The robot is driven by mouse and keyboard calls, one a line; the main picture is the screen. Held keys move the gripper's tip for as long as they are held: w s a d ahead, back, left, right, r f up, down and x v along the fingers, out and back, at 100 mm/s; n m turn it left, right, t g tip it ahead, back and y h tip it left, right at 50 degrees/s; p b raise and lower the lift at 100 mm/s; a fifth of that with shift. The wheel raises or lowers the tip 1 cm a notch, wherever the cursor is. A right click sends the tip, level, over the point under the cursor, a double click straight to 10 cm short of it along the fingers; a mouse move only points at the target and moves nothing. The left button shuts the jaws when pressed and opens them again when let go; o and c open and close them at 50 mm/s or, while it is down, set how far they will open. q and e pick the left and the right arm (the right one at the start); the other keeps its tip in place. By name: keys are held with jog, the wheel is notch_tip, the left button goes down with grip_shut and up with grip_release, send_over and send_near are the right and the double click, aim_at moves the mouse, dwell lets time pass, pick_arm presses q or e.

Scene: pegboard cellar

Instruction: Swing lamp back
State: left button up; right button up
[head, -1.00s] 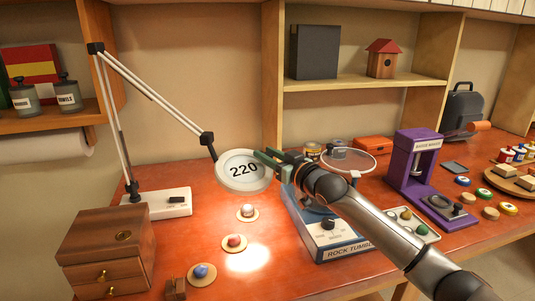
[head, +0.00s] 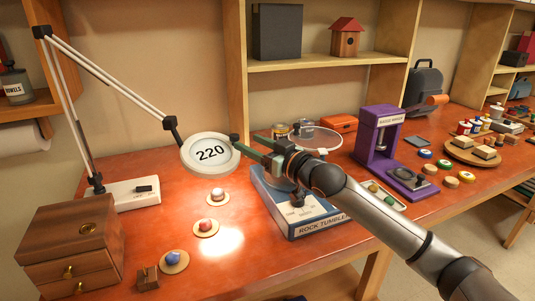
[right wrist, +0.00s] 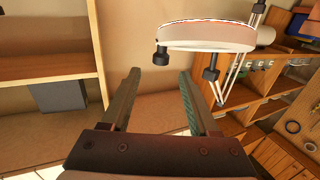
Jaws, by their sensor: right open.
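The lamp has a round white magnifier head (head: 185,160) that shows "220" through its lens. Its jointed white arm (head: 105,75) rises from a white base (head: 125,195) with a dark switch, at the left of the bench. The head hangs over the bench. A small dark knob sticks out from the head's right rim. My right gripper (head: 249,149) is open and empty, just right of that knob. In the right wrist view its fingers (right wrist: 158,75) are spread, and the lamp head (right wrist: 205,36) is beyond them, up and right. My left gripper is not in view.
A rock tumbler (head: 318,224) stands below my right gripper. Stones on round coasters (head: 206,235) lie under the lamp. A wooden drawer box (head: 70,245) is front left. A purple badge maker (head: 375,150) and paint pots are at right. Shelves (head: 310,62) stand behind.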

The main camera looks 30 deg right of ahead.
jog(key=shift+b+v, duration=0.35)
jog(key=shift+v, duration=2.35)
